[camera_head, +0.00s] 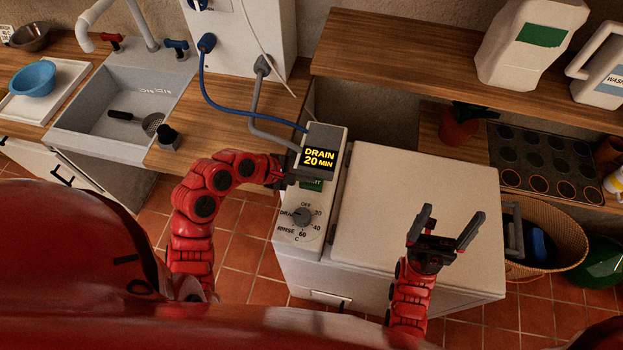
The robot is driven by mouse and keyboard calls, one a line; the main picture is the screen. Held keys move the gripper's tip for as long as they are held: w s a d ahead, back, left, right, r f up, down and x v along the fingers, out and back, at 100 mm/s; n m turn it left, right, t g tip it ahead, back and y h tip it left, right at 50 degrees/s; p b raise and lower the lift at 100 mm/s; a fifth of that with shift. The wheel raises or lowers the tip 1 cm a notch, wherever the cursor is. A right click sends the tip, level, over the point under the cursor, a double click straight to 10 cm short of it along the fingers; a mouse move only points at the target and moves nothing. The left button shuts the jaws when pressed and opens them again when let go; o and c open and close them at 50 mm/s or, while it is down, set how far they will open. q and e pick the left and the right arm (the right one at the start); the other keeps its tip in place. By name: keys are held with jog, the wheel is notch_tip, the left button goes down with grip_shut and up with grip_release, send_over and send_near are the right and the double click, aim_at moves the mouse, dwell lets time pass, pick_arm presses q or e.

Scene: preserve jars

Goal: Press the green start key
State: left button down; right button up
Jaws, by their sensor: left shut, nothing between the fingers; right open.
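The green start key (313,185) is on the control panel (300,243) of a white machine, just below a dark display (319,160) reading "DRAIN 20 MIN" in yellow. My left gripper (298,175) is shut and empty, its tips at the key's upper left edge and covering part of it. I cannot tell whether they touch it. A dial (302,216) sits below the key, marked OFF, 30, 40, 60, RINSE and DRAIN. My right gripper (449,225) is open and empty above the machine's white lid (400,200).
A sink (120,110) with a strainer is at the left, with a blue bowl (34,78) beside it. A wooden shelf (400,70) with white jugs (530,40) runs behind. A wicker basket (560,240) stands right of the machine. Hoses hang behind the panel.

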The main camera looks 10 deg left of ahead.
pick_arm(q)
jog(key=shift+r+p, duration=0.7)
jog(key=shift+p, duration=0.1)
notch_tip(320, 180, up, 5)
jog(key=p, duration=0.5)
jog(key=shift+r+p, duration=0.1)
jog(key=shift+p, duration=0.2)
dwell(0.4)
